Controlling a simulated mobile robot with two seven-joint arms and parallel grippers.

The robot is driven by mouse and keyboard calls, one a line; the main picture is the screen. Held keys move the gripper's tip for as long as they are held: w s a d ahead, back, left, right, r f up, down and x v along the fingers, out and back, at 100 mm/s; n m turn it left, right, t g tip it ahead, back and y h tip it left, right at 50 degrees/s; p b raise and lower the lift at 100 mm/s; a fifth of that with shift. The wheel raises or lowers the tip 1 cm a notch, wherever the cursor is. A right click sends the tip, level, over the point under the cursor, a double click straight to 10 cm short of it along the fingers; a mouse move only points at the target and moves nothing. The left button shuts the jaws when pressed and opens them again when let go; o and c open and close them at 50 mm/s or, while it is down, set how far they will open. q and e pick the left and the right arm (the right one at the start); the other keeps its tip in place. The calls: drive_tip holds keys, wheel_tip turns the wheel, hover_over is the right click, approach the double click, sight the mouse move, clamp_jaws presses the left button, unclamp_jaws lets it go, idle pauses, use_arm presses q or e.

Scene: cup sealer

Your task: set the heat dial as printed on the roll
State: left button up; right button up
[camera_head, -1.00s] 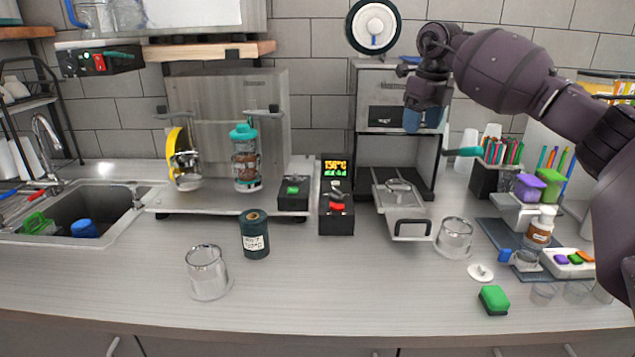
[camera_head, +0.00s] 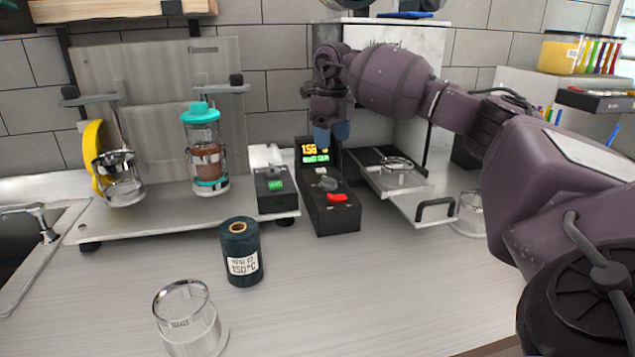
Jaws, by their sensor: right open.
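The dark roll (camera_head: 241,258) stands upright on the counter; its white label seems to read 150°C. The black control box (camera_head: 331,214) stands behind it to the right. Its display (camera_head: 311,151) shows orange digits that look like 156, partly hidden by my gripper, above a green line. A grey dial (camera_head: 328,184) sits on the box top, just behind a red switch (camera_head: 338,197). My right gripper (camera_head: 331,137) is open, with blue fingertips pointing down, above and behind the dial in the picture, in front of the display's right edge. It appears apart from the dial. My left gripper is out of view.
A small box with a green button (camera_head: 275,188) stands left of the control box. The sealer tray with a black handle (camera_head: 436,209) juts out to the right. Clear cups stand at front left (camera_head: 188,318) and right (camera_head: 469,214). The counter's middle front is clear.

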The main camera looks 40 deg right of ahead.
sight(331, 179)
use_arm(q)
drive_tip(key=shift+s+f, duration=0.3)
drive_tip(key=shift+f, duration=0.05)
use_arm(e)
wheel_tip(331, 179, down, 11)
drive_tip(key=shift+r, duration=0.2)
drive_tip(key=c, duration=0.8)
